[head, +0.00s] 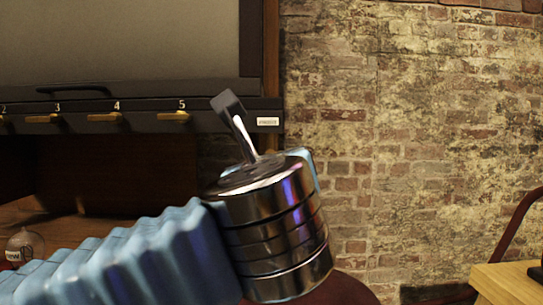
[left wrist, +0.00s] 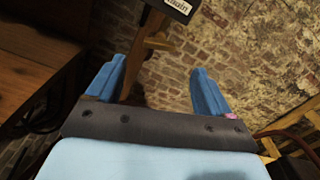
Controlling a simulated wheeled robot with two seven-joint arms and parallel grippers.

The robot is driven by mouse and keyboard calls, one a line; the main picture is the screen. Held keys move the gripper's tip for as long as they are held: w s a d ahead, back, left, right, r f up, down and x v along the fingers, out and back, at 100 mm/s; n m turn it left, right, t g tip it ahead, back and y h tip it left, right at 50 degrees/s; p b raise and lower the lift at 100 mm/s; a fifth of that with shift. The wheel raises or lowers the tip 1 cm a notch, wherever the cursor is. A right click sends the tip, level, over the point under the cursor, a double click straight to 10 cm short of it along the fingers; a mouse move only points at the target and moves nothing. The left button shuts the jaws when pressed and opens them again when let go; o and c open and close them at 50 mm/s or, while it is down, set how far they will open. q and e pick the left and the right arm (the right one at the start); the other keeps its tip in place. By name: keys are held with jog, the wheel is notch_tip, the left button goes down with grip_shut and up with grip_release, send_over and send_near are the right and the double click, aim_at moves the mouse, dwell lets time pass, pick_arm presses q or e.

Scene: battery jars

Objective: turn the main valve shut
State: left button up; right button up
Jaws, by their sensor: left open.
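The main valve's white label (head: 268,121) sits at the right end of the dark rail in the head view. The valve handle below it is hidden behind my left wrist there. In the left wrist view the "main" label (left wrist: 174,8) is at the top, and a brass-coloured piece (left wrist: 160,44), seemingly the main valve handle, shows just below it. My left gripper (left wrist: 158,66) is open, its two blue fingers apart and empty. The brass piece appears beyond and between the fingertips; I see no contact. In the head view the fingers are mostly hidden. My right gripper is in neither view.
Brass handles numbered 3 (head: 47,118), 4 (head: 104,117) and 5 (head: 174,114) line the rail to the left. A brick wall (head: 400,150) stands behind. A wooden table corner (head: 510,285) is at lower right, and a glass jar (head: 25,246) at lower left.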

pick_arm(q)
jog(key=w+p, duration=0.1)
jog(key=w, duration=0.9)
jog(key=shift+w, duration=0.15)
jog(key=c, duration=1)
jog(key=shift+r+m+p, duration=0.2)
jog(key=shift+m+p, duration=0.45)
jog(key=shift+m, duration=0.05)
jog(key=shift+c, duration=0.2)
jog(key=shift+m+p, duration=0.3)
jog(key=shift+m, duration=0.4)
jog(key=shift+f+m, duration=0.15)
jog(key=shift+m, duration=0.25)
